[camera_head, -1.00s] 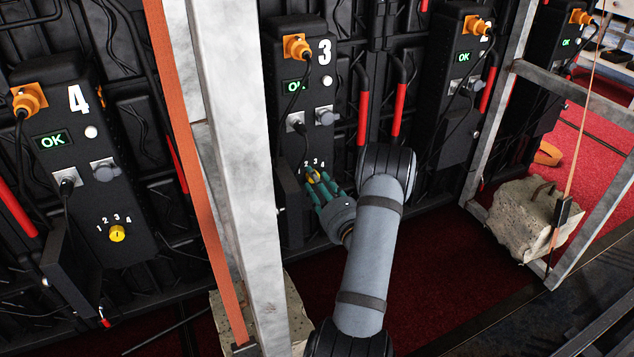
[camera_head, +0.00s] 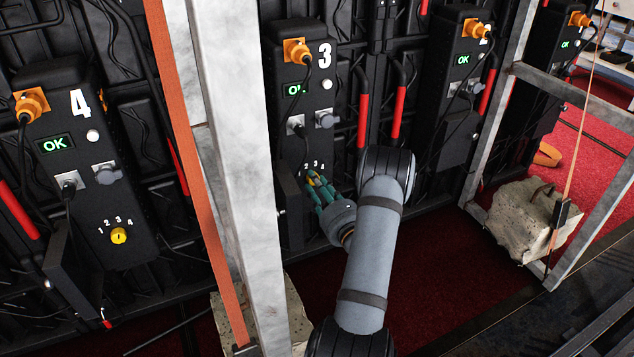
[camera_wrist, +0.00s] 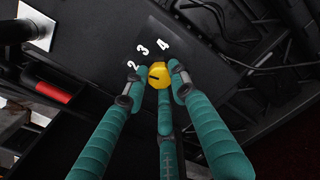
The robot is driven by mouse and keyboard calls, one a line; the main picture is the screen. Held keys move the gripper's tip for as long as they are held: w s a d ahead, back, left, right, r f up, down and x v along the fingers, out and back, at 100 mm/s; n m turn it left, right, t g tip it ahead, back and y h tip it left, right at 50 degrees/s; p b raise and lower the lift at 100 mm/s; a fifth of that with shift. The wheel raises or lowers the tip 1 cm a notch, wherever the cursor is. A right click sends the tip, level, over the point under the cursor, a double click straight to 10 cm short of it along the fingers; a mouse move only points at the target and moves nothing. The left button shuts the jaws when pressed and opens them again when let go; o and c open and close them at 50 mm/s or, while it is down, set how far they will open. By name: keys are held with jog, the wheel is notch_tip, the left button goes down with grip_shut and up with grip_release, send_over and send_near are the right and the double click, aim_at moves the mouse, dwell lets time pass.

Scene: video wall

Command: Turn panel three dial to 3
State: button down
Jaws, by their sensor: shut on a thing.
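The yellow dial (camera_wrist: 159,74) of panel three (camera_head: 303,105) sits between my gripper's fingertips in the wrist view. The white numbers 2, 3 and 4 show around it; the 1 is not visible. The dial's dark mark points left in that view, closest to the 2 among the visible numbers. My gripper (camera_wrist: 156,80) has green padded fingers and is shut on the dial. In the head view my gripper (camera_head: 314,182) reaches the lower part of panel three, and its fingers cover most of the dial.
Panel four (camera_head: 80,160) stands at left, with its yellow dial in plain view. Panel two (camera_head: 455,95) is at right. A pale metal post (camera_head: 235,170) and an orange strap stand left of panel three. A dark box (camera_head: 289,210) is beside my fingers. Cables hang around the panels.

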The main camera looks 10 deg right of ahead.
jog(key=shift+d+r+m+p, duration=0.1)
jog(key=shift+m+p, duration=2.95)
jog(key=shift+m, duration=0.35)
jog(key=c, duration=1.4)
grip_release()
jog(key=v, duration=1.2)
